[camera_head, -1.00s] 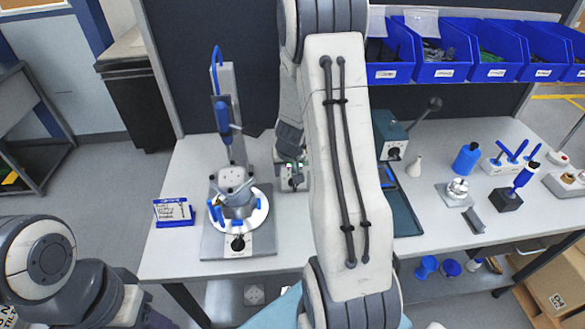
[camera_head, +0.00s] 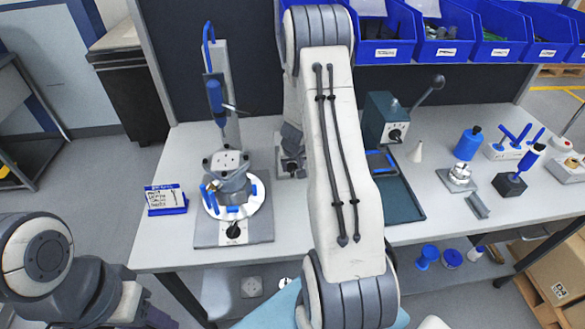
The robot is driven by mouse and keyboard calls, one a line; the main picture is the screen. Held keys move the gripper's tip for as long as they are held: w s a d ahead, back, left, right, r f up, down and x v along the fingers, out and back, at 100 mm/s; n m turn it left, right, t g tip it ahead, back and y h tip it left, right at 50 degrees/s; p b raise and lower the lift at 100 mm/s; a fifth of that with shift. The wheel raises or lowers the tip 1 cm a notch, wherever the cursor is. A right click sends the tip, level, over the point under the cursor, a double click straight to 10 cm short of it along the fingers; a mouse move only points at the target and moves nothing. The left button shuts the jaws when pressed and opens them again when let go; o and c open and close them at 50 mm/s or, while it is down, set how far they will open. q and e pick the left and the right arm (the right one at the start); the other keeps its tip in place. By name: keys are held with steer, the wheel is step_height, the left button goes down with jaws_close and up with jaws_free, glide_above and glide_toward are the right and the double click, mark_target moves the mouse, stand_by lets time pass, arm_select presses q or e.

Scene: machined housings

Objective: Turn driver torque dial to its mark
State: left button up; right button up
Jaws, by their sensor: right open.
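A small grey box (camera_head: 283,173) stands at the back of the bench, right of the driver stand; it may carry the torque dial, but its front is largely hidden by my right gripper. My right gripper (camera_head: 291,164) is open, pointing down at that box; I cannot tell whether it touches. The blue driver (camera_head: 215,96) hangs on its upright stand (camera_head: 231,125). Below it, a grey machined housing (camera_head: 228,172) sits on a white round fixture with blue clamps. A black knob (camera_head: 233,231) is on the front of the fixture plate.
A dark tray (camera_head: 400,197) and a teal box (camera_head: 384,118) with a dial and lever are to the right. Blue bins (camera_head: 447,40) line the back. My right forearm hides the bench middle.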

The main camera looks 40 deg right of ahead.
jaws_close()
steer(key=shift+f+b, duration=0.15)
steer(key=shift+b, duration=0.4)
steer(key=y+b, duration=0.1)
steer(key=b, duration=0.4)
steer(key=t+y+b, duration=0.1)
steer(key=b, duration=0.5)
steer(key=d+f+t+y+b, duration=0.1)
steer(key=b, duration=0.4)
steer(key=shift+s+d+m+b, duration=0.1)
steer(key=shift+s+m+b, duration=0.25)
steer(key=shift+m+b, duration=0.05)
steer(key=t+y+b, duration=0.1)
steer(key=b, duration=0.2)
steer(key=t+y+b, duration=0.1)
steer(key=b, duration=0.2)
steer(key=d+m+y+b, duration=0.1)
steer(key=y+b, duration=0.1)
steer(key=b, duration=0.1)
steer(key=shift+s+f+t, duration=0.25)
steer(key=shift+s+t, duration=0.1)
steer(key=shift+t, duration=0.05)
steer(key=shift+s+d+m+t+y+b, duration=0.15)
steer(key=shift+t+y+b, duration=0.35)
steer(key=shift+b, duration=0.35)
steer(key=shift+d+m+t+y+b, duration=0.15)
steer(key=shift+t+y+b, duration=0.25)
steer(key=shift+y+b, duration=0.3)
steer(key=shift+a, duration=0.1)
